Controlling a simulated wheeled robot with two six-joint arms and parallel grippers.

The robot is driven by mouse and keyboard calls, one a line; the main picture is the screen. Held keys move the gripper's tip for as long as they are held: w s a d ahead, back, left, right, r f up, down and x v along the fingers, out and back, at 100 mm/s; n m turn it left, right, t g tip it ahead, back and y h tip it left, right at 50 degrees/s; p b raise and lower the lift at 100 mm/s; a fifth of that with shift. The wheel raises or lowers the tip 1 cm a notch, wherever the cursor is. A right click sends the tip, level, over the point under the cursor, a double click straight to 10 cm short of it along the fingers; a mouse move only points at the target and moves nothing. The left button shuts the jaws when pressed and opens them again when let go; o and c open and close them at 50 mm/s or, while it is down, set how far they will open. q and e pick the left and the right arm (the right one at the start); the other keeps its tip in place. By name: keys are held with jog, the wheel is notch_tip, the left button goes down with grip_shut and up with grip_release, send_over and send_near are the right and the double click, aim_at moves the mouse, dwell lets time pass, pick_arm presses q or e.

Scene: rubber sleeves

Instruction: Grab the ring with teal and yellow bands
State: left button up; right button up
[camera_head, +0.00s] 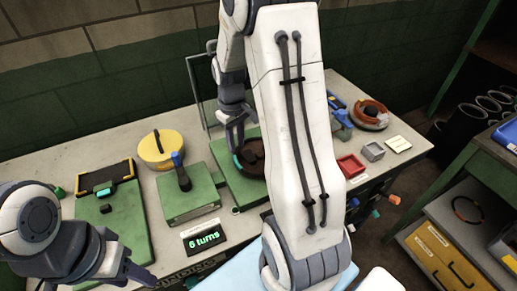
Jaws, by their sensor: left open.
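A dark ring with a teal band (238,163) lies on a green block (228,184) near the middle of the bench. No yellow band can be made out on it, and my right arm hides its right side. My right gripper (236,144) points down just above the ring's left rim. Whether its fingers touch the ring or are closed on it cannot be told. My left gripper (138,277) is open at the lower left, low over the bench's front edge, far from the ring.
A yellow round case (160,150) is behind. Red (351,165) and grey (373,151) trays and an orange-brown coil (371,113) lie at right.

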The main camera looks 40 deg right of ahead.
send_over(240, 167)
notch_tip(240, 167, down, 5)
jog(key=shift+a+r, duration=0.1)
jog(key=shift+r, duration=0.1)
jog(key=shift+f+p, duration=0.55)
jog(key=shift+f, duration=0.05)
notch_tip(240, 167, down, 3)
jog(key=shift+f+p, duration=0.2)
jog(key=shift+p, duration=0.35)
jog(key=shift+f, duration=0.45)
grip_shut()
